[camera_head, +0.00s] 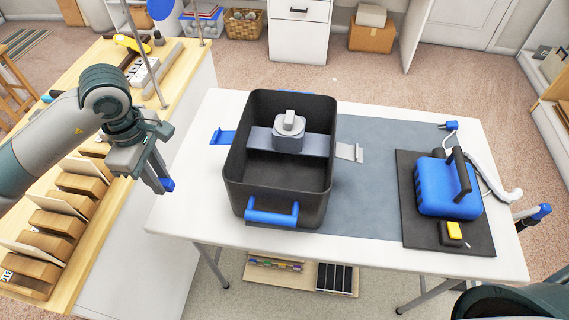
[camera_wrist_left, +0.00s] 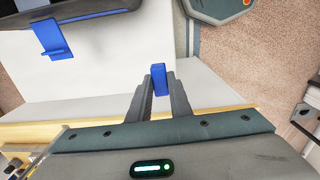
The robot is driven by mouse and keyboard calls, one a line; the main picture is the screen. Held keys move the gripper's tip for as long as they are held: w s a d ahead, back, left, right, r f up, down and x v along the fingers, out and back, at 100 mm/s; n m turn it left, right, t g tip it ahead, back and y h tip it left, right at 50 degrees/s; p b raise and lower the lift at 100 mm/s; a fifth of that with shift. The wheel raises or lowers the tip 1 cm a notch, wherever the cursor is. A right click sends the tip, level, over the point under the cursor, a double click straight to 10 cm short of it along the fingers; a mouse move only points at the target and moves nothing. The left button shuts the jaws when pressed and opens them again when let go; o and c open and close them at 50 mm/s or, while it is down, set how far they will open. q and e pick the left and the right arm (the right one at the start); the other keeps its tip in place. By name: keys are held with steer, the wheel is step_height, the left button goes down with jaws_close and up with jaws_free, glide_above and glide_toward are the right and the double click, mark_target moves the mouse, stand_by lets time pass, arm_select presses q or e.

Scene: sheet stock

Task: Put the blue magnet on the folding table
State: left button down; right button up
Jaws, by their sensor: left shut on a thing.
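My left gripper (camera_head: 160,186) is shut on the blue magnet (camera_head: 168,184), a small blue block at its fingertips. The magnet (camera_wrist_left: 159,77) also shows between the two dark fingers in the left wrist view. The gripper is held up by the left edge of the folding table (camera_head: 180,218), which has a white top and metal legs. The white top (camera_wrist_left: 105,82) lies behind the fingers in the left wrist view. The magnet looks clear of the table. My right gripper does not show.
A black bin (camera_head: 268,187) with blue handles stands on the table's left half, holding a grey object. A blue case (camera_head: 438,190) and a yellow item sit on a dark mat at right. A wooden counter (camera_head: 75,245) stands left. The table's front left corner is bare.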

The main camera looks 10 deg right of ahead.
arm_select(q)
steer(key=w+d+f+n, duration=0.1)
steer(key=w+f+n, duration=0.2)
steer(key=n, duration=1)
steer(key=w+f+n, duration=0.3)
steer(key=f+n, duration=0.1)
steer(key=n, duration=0.9)
steer(key=shift+w+d+n+b, duration=0.3)
steer(key=shift+d+b, duration=0.1)
steer(key=shift+b, duration=0.05)
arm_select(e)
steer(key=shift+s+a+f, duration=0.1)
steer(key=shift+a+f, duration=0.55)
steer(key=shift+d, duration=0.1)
